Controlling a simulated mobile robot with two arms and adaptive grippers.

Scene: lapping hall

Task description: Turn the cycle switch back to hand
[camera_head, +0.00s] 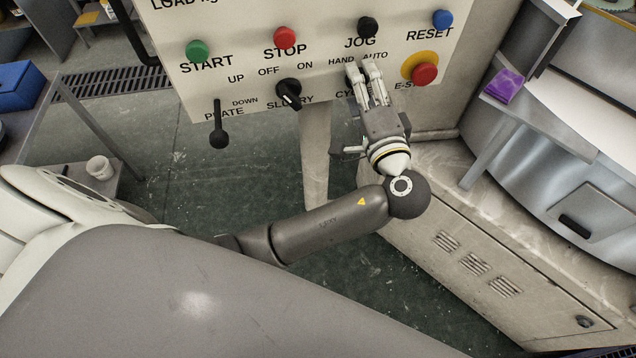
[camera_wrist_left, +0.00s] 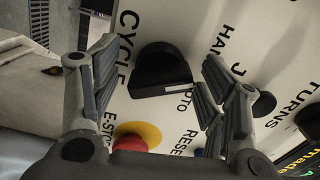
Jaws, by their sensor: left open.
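The cycle switch (camera_wrist_left: 160,68) is a black knob on the pale control panel (camera_wrist_left: 205,45). In the left wrist view its white mark points toward the AUTO lettering. My left gripper (camera_head: 365,68) is in front of the panel at the HAND and AUTO lettering, below the JOG button. It hides the cycle switch in the head view. In the left wrist view the fingers of my left gripper (camera_wrist_left: 157,64) are open, one on each side of the knob, with gaps visible. My right gripper is in neither view.
Close to the left gripper are the red emergency stop (camera_head: 424,73) on its yellow disc and the black JOG button (camera_head: 368,27). The black slurry switch (camera_head: 289,92) and the plate lever (camera_head: 219,130) are to the left. A grey cabinet (camera_head: 480,265) stands below right.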

